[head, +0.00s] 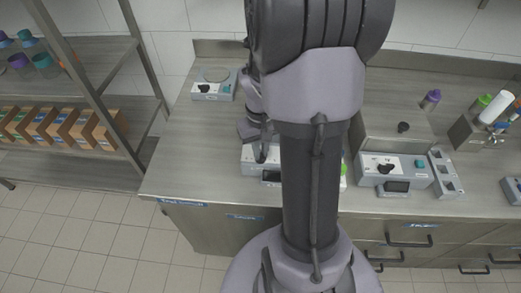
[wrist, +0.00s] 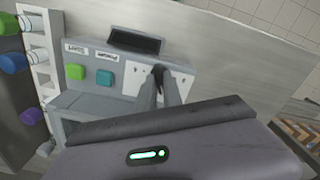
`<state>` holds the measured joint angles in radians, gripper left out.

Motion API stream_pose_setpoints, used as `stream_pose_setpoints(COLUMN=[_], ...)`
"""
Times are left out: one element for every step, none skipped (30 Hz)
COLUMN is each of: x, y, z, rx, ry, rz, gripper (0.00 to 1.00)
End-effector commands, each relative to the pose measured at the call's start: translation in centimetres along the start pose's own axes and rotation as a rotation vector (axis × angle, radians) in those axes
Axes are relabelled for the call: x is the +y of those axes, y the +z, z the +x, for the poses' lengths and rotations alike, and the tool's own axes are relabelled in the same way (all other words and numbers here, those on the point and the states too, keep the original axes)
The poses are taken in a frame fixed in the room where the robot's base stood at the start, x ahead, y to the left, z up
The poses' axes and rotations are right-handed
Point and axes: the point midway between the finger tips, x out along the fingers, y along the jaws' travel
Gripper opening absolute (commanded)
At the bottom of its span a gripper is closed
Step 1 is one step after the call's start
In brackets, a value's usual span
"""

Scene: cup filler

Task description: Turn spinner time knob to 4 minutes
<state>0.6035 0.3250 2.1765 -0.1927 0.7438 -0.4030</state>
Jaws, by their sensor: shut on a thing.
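The spinner is a grey-white machine (head: 249,163) on the front part of the counter in the head view, largely hidden behind my arm. In the wrist view its panel (wrist: 92,54) carries a green button, a teal button and a dark display (wrist: 135,41). The time knob (wrist: 158,70) is a small dark piece on a white dial plate (wrist: 182,81); its pointer setting cannot be read. My gripper (wrist: 160,84) is shut on the knob, its fingers covering most of it. In the head view my gripper (head: 262,152) is at the machine's top.
A machine with a round plate (head: 212,89) stands at the back left. Another machine with a black knob (head: 395,172) stands to the right. Coloured caps (wrist: 12,62) sit in a white rack close to the panel. Shelves with boxes (head: 60,126) stand left. The left counter is bare.

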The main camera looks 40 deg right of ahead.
Motion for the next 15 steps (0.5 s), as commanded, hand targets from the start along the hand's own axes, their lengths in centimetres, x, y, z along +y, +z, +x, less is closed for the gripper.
stream_pose_setpoints(x=[0.01, 0.01, 0.01, 0.01, 0.01, 0.01, 0.01, 0.00, 0.00, 0.00, 0.00, 0.00, 0.00, 0.00, 0.00], y=[-0.04, -0.05, -0.05, -0.05, -0.05, -0.04, -0.04, -0.04, -0.03, -0.03, -0.03, -0.03, -0.03, -0.03, -0.04], z=[0.04, 0.04, 0.05, 0.05, 0.05, 0.06, 0.06, 0.07, 0.07, 0.07, 0.08, 0.08, 0.08, 0.08, 0.07], rx=[0.001, 0.001, 0.002, 0.002, 0.001, 0.001, 0.001, 0.001, 0.001, 0.001, 0.001, 0.001, 0.001, 0.001, 0.001], ry=[0.000, 0.000, 0.000, 0.000, 0.000, 0.000, 0.000, 0.000, 0.000, 0.000, 0.000, 0.000, 0.000, 0.000, 0.000], rz=[0.041, 0.070, 0.108, 0.136, 0.165, 0.203, 0.231, 0.260, 0.298, 0.327, 0.355, 0.393, 0.421, 0.449, 0.487], gripper=[0.00, 0.00, 0.00, 0.00, 0.00, 0.00, 0.00, 0.00, 0.00, 0.00, 0.00, 0.00, 0.00, 0.00, 0.00])
